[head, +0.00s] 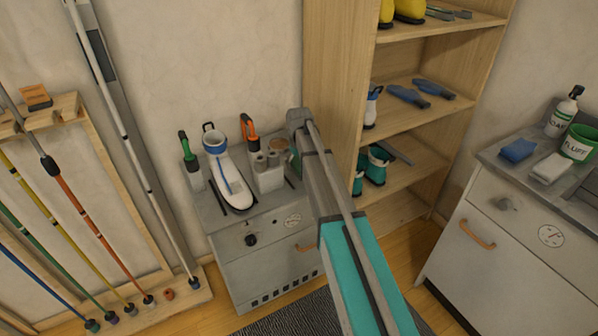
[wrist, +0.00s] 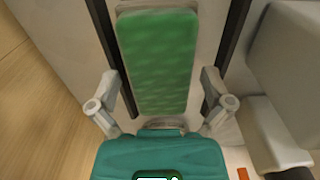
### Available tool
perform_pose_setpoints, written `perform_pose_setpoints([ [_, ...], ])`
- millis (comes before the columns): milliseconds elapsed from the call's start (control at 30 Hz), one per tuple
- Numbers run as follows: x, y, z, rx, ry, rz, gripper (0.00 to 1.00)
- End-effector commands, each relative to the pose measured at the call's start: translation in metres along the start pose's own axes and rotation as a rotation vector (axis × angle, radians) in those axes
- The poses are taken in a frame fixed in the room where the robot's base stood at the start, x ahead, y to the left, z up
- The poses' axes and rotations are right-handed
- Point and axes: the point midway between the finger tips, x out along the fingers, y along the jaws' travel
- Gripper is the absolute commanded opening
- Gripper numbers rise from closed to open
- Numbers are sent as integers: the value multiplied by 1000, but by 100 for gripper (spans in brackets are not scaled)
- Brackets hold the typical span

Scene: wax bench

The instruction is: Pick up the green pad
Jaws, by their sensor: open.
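My gripper (wrist: 160,82) is open, with one grey finger on each side of the pad and a gap on both sides. I cannot tell how far above or beside it the fingertips are. In the head view my arm covers the spot, and I cannot make out the pad there.
A pale block (wrist: 285,60) stands right of the pad in the wrist view. A wooden shelf (head: 335,100) rises close beside my arm.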

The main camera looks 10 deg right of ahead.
Motion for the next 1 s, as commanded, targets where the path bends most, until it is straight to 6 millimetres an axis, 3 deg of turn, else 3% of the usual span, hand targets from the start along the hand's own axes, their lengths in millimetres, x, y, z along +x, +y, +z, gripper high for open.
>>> perform_pose_setpoints([
  [700,5,0,0,0,0,0,100],
  [767,5,0,0,0,0,0,93],
  [1000,5,0,0,0,0,0,48],
])
